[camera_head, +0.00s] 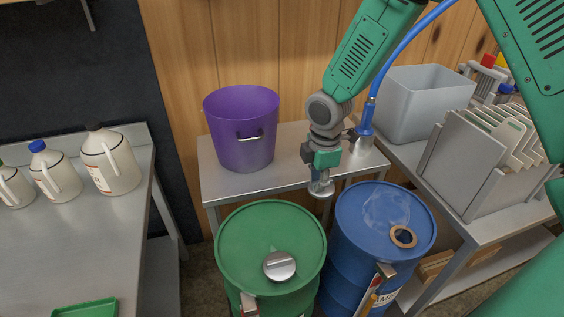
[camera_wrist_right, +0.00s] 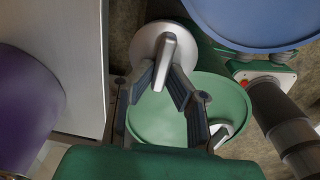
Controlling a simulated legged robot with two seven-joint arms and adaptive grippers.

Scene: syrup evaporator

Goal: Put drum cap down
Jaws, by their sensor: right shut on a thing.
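My right gripper (camera_head: 321,166) hangs above the gap between the two drums, in front of the small metal table. It is shut on a silver drum cap (camera_head: 321,187). In the right wrist view the fingers (camera_wrist_right: 165,75) close on the raised bar of this round cap (camera_wrist_right: 150,42). The blue drum (camera_head: 365,208) has an open hole with a brown ring (camera_head: 403,237) on its lid. The green drum (camera_head: 245,235) has another silver cap (camera_head: 279,265) on its lid. My left gripper is not in view.
A purple bucket (camera_head: 240,140) stands on the metal table (camera_head: 260,183), with free surface to its right. A blue hose (camera_head: 385,75) runs to a blue fitting there. A grey bin (camera_head: 415,105) and a plate rack (camera_head: 465,165) stand right. Several jugs (camera_head: 108,160) stand left.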

